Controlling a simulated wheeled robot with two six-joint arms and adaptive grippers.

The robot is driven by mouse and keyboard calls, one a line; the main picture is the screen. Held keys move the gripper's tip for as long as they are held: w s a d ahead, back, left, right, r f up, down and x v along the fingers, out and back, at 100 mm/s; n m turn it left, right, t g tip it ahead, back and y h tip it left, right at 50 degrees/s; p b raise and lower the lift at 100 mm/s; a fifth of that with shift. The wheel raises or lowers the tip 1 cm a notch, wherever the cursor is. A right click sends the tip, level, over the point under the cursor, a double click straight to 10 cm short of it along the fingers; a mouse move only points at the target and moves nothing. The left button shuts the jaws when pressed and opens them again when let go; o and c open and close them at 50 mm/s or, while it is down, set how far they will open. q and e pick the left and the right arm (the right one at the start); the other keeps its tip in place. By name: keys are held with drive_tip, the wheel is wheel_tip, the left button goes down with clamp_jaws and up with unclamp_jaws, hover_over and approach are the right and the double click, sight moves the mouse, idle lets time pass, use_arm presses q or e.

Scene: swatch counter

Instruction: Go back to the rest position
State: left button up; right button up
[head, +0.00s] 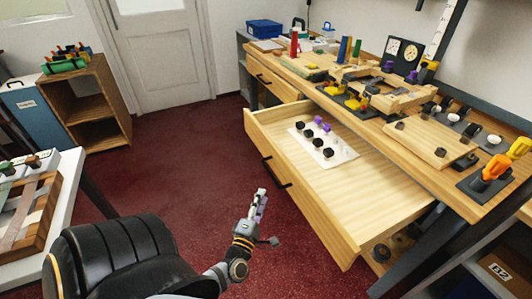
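My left gripper (261,196) is over the dark red floor, in front of the open drawer and apart from it. Its fingers point up and away and overlap from this side, so I cannot tell whether they are open or shut. No object shows in it. My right gripper is not in the head view.
A wooden drawer (397,204) stands pulled out from the counter, holding a white board (337,157) with black and purple knobs. The counter top (460,195) carries several fixtures. Open floor (185,150) lies between.

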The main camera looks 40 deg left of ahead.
use_arm(q)
drive_tip(key=shift+s+d, duration=0.15)
drive_tip(key=shift+s, duration=0.25)
drive_tip(key=s+d+f+m+g+h+p, duration=0.25)
drive_tip(key=f+m, duration=0.25)
drive_tip(key=f, duration=0.3)
drive_tip(key=s+d+f+m+g+h+p, duration=0.1)
drive_tip(key=s+f+m+g+h+p, duration=0.15)
drive_tip(key=f+m, duration=0.4)
drive_tip(key=s+d+f+m+g+h+p, duration=0.1)
drive_tip(key=s+d+f+m+g+p, duration=0.2)
drive_tip(key=f, duration=0.6)
drive_tip(key=s+f+m+g+p, duration=0.2)
drive_tip(key=s+f+m+g, duration=0.2)
drive_tip(key=s, duration=0.7)
drive_tip(key=s+f+m+g+p, duration=0.1)
drive_tip(key=s+f+m+g, duration=0.3)
drive_tip(key=s, duration=0.7)
wheel_tip(320, 180, down, 2)
drive_tip(key=shift+s+d+f+m+g+h+p, duration=0.3)
drive_tip(key=shift+d+m+h+p, duration=0.1)
drive_tip(key=shift+m, duration=0.65)
